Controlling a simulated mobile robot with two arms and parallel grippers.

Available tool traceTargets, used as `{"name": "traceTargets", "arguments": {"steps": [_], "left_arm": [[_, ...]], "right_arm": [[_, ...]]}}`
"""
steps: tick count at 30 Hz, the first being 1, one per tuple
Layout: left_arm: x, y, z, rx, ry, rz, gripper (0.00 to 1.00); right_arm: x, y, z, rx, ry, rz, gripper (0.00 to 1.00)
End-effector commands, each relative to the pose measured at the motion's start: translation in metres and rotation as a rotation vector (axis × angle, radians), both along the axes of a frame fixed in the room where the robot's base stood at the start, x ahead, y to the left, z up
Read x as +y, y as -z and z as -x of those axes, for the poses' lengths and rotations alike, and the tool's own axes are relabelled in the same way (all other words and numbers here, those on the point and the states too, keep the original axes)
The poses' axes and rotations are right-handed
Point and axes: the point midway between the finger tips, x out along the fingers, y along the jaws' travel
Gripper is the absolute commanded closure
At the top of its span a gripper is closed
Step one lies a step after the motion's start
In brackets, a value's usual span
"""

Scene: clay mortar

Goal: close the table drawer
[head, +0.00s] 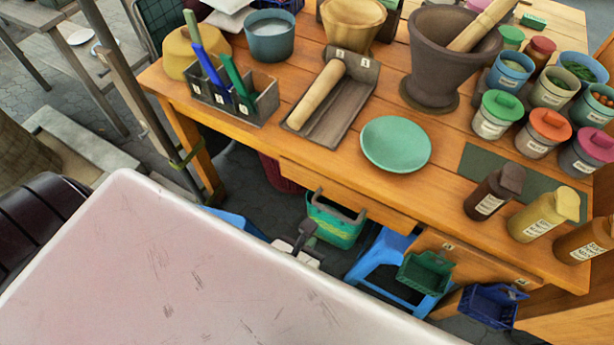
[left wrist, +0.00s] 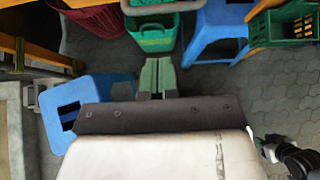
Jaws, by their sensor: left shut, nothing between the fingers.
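The wooden table (head: 240,143) fills the upper right of the head view. A plain wooden drawer front (head: 345,197) shows under its front edge, near the middle. It seems to stand out slightly from the edge; how far it is open I cannot tell. My left gripper (head: 307,226) is low in front of the drawer, beside a green basket, and looks apart from the drawer front. In the left wrist view its green fingers (left wrist: 158,62) are together with nothing between them.
A green-teal basket (head: 335,222) and a blue stool (head: 378,262) stand under the table. Green (head: 425,272) and blue (head: 489,305) baskets hang at the right. A mortar (head: 435,60), a green plate (head: 396,144) and several jars crowd the tabletop. A pale surface (head: 180,270) fills the foreground.

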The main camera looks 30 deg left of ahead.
Motion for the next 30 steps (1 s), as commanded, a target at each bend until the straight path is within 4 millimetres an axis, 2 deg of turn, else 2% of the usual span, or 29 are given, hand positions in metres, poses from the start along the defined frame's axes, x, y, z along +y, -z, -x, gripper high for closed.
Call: {"name": "traceTargets", "arguments": {"steps": [4, 9, 15, 20, 30], "left_arm": [[0.000, 0.023, -0.028, -0.002, -0.003, -0.001, 1.00], [-0.001, 0.043, -0.055, -0.001, -0.003, 0.002, 1.00], [-0.002, 0.046, -0.081, 0.000, -0.002, 0.002, 1.00], [-0.002, 0.047, -0.088, 0.001, -0.001, 0.003, 1.00], [-0.002, 0.047, -0.090, 0.001, -0.001, 0.002, 1.00]], "right_arm": [[0.006, 0.006, 0.000, 0.000, 0.000, -0.007, 0.66], [0.004, 0.010, -0.013, -0.021, -0.001, -0.007, 0.66], [0.001, 0.009, -0.020, -0.033, -0.003, -0.003, 0.66], [-0.002, 0.010, -0.019, -0.031, -0.003, 0.001, 0.66], [-0.003, 0.009, -0.012, -0.020, -0.002, 0.003, 0.66]]}}
